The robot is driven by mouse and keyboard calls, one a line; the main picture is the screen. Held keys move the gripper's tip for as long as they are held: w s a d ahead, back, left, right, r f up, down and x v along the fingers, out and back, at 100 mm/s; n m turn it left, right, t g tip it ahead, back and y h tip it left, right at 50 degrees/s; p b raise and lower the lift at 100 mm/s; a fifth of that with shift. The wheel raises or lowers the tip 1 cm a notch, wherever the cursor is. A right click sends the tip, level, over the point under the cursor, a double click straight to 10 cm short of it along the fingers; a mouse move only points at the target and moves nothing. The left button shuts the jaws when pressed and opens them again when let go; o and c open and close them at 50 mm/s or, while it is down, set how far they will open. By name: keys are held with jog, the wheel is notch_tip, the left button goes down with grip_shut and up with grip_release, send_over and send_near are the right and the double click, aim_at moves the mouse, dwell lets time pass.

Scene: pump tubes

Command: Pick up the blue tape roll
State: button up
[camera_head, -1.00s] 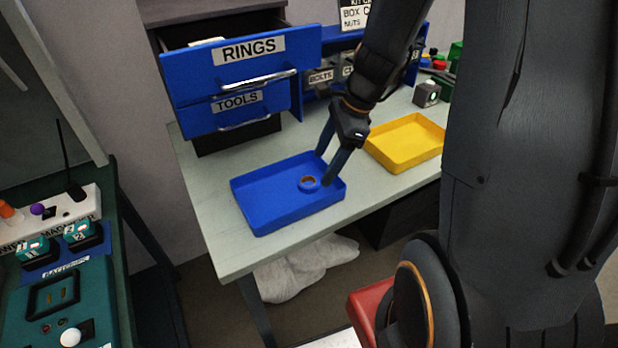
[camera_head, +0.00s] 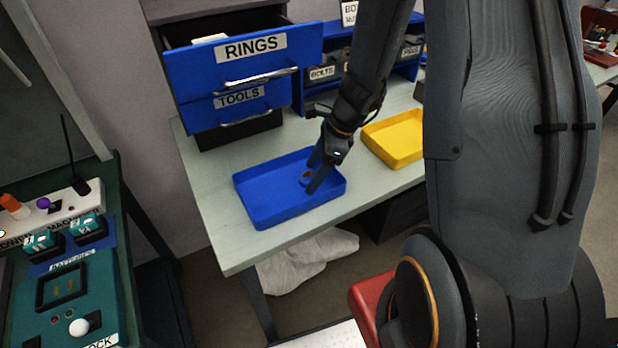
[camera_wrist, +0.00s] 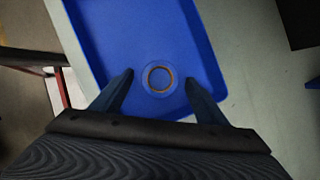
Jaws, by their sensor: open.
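The blue tape roll (camera_head: 306,178) lies flat in the blue tray (camera_head: 262,207), near the tray's right end. In the wrist view the roll (camera_wrist: 159,91) shows as a blue ring with a brown inner edge. My gripper (camera_head: 312,178) is open and points down into the tray at the roll, partly hiding it in the head view. In the wrist view my two fingers (camera_wrist: 159,79) stand apart on the left and right of the roll, with a gap on each side. The wrist view does not show any contact with the roll.
A yellow tray (camera_head: 393,140) stands to the right of the blue tray on the pale table (camera_head: 222,222). A drawer unit with an open RINGS drawer (camera_head: 243,62) stands behind. The blue tray's low walls surround the roll.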

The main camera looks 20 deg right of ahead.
jog(key=shift+c, duration=0.5)
jog(key=c, duration=1)
jog(key=shift+c, duration=0.3)
jog(key=shift+r, duration=0.15)
